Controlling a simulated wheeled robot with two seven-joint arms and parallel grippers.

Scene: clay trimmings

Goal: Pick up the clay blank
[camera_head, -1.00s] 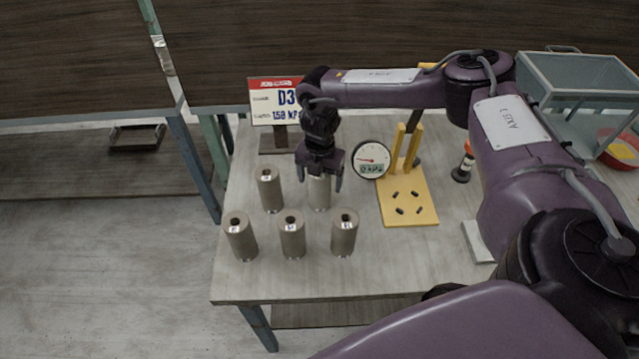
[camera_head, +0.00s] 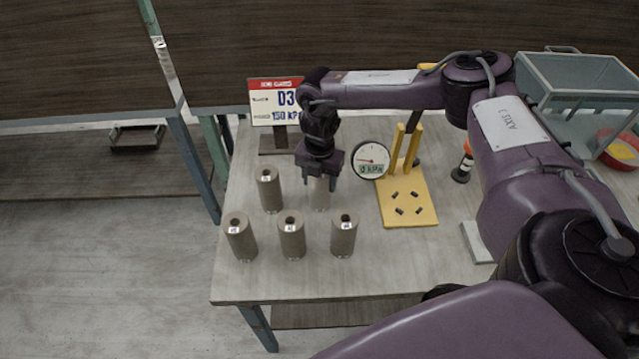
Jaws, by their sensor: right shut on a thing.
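Several grey-brown clay blanks stand upright on the table. One clay blank (camera_head: 319,196) is under my right gripper (camera_head: 319,180), which points down with its fingers shut on the blank's upper part. The gripper hides the top of this blank. The other blanks stand apart from it: one at the back left (camera_head: 269,190), one at the front left (camera_head: 240,237), one at the front middle (camera_head: 291,235) and one at the front right (camera_head: 344,233). My left gripper is not in view.
A yellow stand (camera_head: 408,200) with holes and two posts is right of the blanks. A round gauge (camera_head: 371,160) reads 0 kPa. A sign (camera_head: 273,101) marked D3, 150 kPa is behind. The table's front left (camera_head: 250,285) is clear.

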